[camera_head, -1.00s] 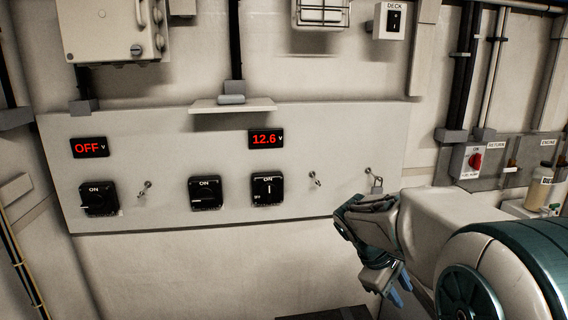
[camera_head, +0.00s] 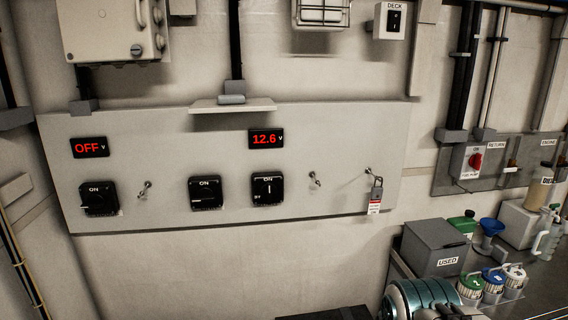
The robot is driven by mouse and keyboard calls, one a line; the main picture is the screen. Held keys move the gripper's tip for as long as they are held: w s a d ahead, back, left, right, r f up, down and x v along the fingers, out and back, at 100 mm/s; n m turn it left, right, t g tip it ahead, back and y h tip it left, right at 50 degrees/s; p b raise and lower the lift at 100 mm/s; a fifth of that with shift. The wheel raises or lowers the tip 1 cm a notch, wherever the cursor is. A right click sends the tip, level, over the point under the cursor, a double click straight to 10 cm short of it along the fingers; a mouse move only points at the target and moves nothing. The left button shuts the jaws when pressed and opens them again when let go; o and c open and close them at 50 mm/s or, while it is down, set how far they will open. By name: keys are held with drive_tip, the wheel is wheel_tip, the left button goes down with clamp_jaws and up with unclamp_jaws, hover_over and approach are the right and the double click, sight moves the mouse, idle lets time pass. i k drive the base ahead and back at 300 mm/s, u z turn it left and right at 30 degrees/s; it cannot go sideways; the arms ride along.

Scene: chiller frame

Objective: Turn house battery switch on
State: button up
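A pale wall panel (camera_head: 340,130) carries three black rotary switches, each marked ON at its top. I cannot read which is the house battery switch.
A padlock (camera_head: 376,186) with a red and white tag hangs at the panel's right. A grey box marked USED (camera_head: 437,248) and several bottles stand lower right. The space before the panel is clear.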

sight(97, 201)
drive_tip(key=u, duration=1.55)
drive_tip(key=k, duration=0.6)
drive_tip(key=u, duration=0.2)
drive_tip(key=i, duration=1.3)
drive_tip(key=z, duration=0.35)
